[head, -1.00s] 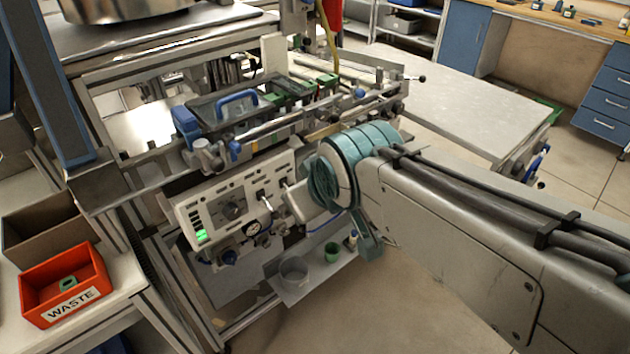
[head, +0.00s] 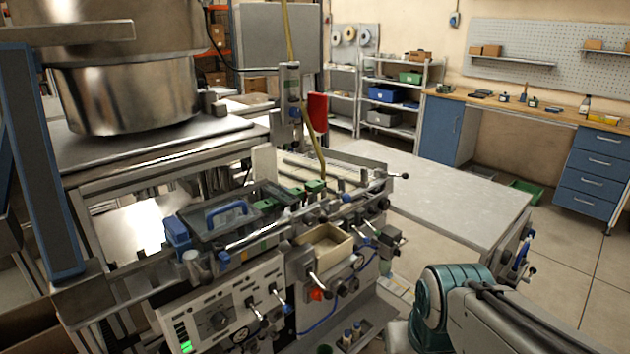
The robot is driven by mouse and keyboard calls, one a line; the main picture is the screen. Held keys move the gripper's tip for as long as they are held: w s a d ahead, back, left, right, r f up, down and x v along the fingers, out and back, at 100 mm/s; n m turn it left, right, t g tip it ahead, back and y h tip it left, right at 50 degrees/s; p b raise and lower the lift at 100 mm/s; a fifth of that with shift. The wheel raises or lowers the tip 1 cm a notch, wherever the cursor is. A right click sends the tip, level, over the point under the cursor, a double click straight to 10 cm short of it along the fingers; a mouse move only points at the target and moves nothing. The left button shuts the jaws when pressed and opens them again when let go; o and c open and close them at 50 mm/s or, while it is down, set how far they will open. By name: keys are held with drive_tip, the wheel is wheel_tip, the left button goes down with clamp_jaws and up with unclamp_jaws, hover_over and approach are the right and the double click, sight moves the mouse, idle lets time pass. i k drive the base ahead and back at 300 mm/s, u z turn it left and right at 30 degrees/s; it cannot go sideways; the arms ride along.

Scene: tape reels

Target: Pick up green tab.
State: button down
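No loose green tab can be made out for certain in the head view. Small green blocks (head: 315,187) sit on the rail of the machine (head: 215,310), behind its control panel. My arm's teal joint and grey link fill the lower right corner. My gripper is out of sight.
A shallow beige tray (head: 324,246) sits on the machine's front among levers and knobs. A blue-handled dark cover (head: 228,215) lies left of it. A large metal bowl (head: 130,95) stands at the upper left. A bare grey table (head: 440,195) stands behind, with open floor at right.

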sight(312, 186)
drive_tip(key=z, duration=2.05)
drive_tip(key=k, duration=1.25)
drive_tip(key=u, duration=1.7)
drive_tip(key=i, duration=1)
drive_tip(key=z, duration=0.05)
